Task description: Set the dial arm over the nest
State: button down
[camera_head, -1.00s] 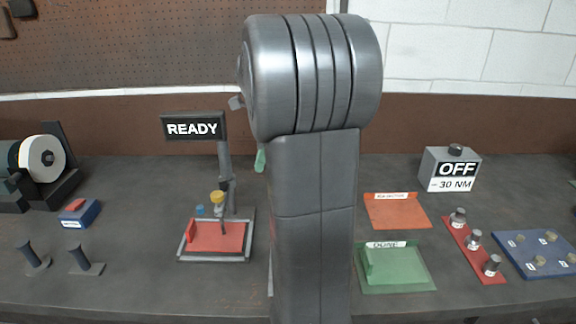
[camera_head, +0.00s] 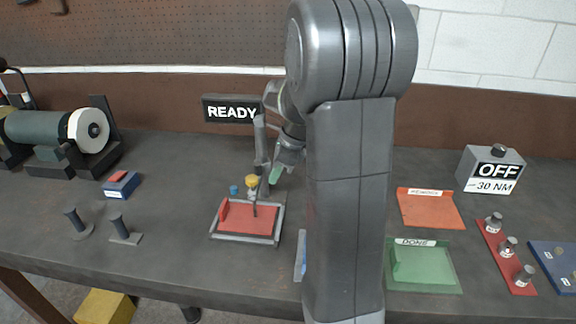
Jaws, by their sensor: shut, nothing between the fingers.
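The red nest (camera_head: 240,222) lies in a grey frame on the bench, left of my arm. A grey post (camera_head: 261,147) stands at its back right under the READY sign (camera_head: 231,110). The dial arm's yellow-topped dial (camera_head: 252,182) and thin stem show by the post, with the stem tip appearing over the nest's back part. A small blue knob (camera_head: 233,190) is left of the dial. My gripper (camera_head: 275,175), with green fingertips, is shut and empty, just right of the post and dial. I cannot tell whether it touches them. My own arm hides the bench behind it.
An orange tray (camera_head: 430,211) and green DONE tray (camera_head: 424,270) lie right of my arm. A grey OFF box (camera_head: 490,170) and red peg strip (camera_head: 505,258) are farther right.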

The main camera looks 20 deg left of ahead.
jog(key=shift+s+a, duration=0.1)
jog(key=shift+a, duration=0.4)
jog(key=shift+s+a+r+p, duration=0.1)
jog(key=shift+s+a+p, duration=0.3)
jog(key=shift+a+p, duration=0.3)
jog(key=shift+w+d, duration=0.1)
jog(key=shift+d, duration=0.1)
jog(key=w+d+r, duration=0.2)
jog(key=d+r, duration=0.5)
jog(key=r, duration=0.2)
jog(key=shift+d, duration=0.35)
jog(key=shift+s, duration=0.1)
